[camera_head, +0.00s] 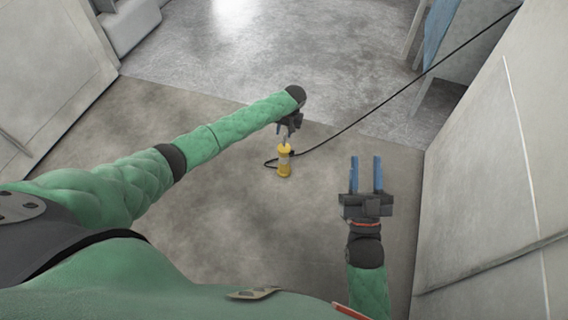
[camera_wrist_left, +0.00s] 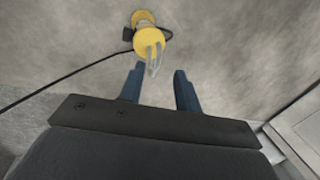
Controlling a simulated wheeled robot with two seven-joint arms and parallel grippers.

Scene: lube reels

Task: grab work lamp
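The work lamp (camera_head: 284,160) is yellow with a clear middle section and a metal hook at its top. It hangs or stands below my left gripper (camera_head: 288,136) in the head view; I cannot tell which. In the left wrist view the lamp (camera_wrist_left: 149,38) is beyond the fingertips, its hook pointing toward the gap between them. My left gripper (camera_wrist_left: 156,78) is open there, with its two blue fingers apart and nothing seen clamped between them. My right gripper (camera_head: 366,160) is open and empty, to the right of the lamp, fingers pointing away from me.
A black cable (camera_head: 375,112) runs from the lamp up to the top right. A pale wall or panel (camera_head: 500,170) stands at the right, another (camera_head: 50,70) at the left. A blue panel (camera_head: 440,30) is at the top right. The grey floor (camera_head: 240,230) is clear around the lamp.

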